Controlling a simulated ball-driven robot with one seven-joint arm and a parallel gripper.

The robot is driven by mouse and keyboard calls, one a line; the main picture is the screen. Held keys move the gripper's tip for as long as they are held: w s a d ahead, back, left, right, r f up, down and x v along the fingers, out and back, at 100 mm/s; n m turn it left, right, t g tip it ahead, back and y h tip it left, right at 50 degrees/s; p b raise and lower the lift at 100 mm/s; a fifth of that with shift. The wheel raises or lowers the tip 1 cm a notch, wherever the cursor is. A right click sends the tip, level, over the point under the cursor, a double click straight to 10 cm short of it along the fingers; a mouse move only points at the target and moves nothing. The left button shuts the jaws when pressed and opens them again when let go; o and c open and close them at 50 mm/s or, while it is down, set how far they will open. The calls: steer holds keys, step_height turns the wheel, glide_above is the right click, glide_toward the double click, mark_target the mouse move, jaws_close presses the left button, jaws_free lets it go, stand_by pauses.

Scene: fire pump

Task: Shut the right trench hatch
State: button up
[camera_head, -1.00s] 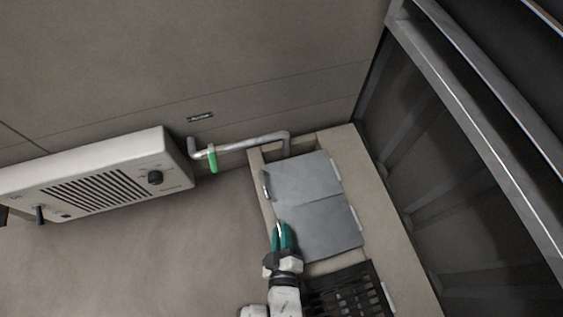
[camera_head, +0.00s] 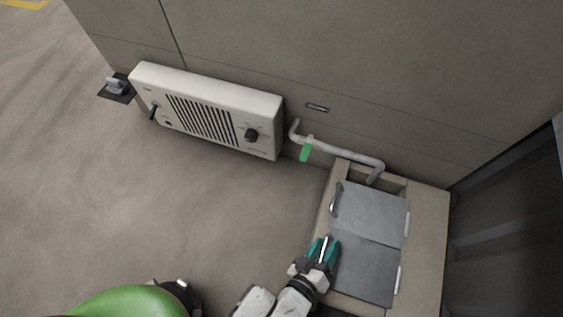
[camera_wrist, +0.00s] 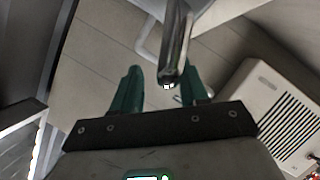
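Two grey hatch plates, a far one (camera_head: 370,212) and a near one (camera_head: 364,270), lie side by side on the trench frame (camera_head: 428,235) in the head view. Both look about flat; I cannot tell which is the right hatch or whether either is slightly raised. The far plate has a metal handle (camera_head: 337,198) on its left edge. My gripper (camera_head: 323,250), with green fingers, is at the near plate's left edge. In the wrist view my gripper (camera_wrist: 160,88) has its fingers apart, with a metal bar (camera_wrist: 177,45) between them, closer to the right finger. The near plate's handle is largely hidden in the head view.
A bent pipe (camera_head: 345,152) with a green lever (camera_head: 306,150) enters the trench's far end. A white heater-like box (camera_head: 207,112) stands against the wall left of it; it also shows in the wrist view (camera_wrist: 275,115). Dark panels rise at the right. The floor (camera_head: 180,210) at left is clear.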

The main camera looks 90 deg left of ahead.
steer(key=s+d+r+p, duration=0.7)
steer(key=s+r+p, duration=0.1)
steer(key=s+r, duration=0.3)
steer(key=shift+s+d, duration=0.15)
steer(key=shift+s, duration=0.3)
steer(key=w+d+m+g+h, duration=0.2)
steer(key=w+d+m+h, duration=0.65)
steer(key=w+d, duration=0.75)
steer(key=s+d+r+m+g+h, duration=0.25)
steer(key=d+m, duration=0.35)
steer(key=d, duration=0.5)
steer(key=s+d+r+m+g, duration=0.3)
steer(key=s+d+r+m, duration=0.25)
steer(key=d, duration=0.25)
step_height(320, 180, up, 31)
steer(key=p, duration=3.1)
steer(key=shift+w+a+f+h, duration=0.15)
steer(key=shift+w+a+h, duration=0.05)
steer(key=shift+w+h, duration=0.25)
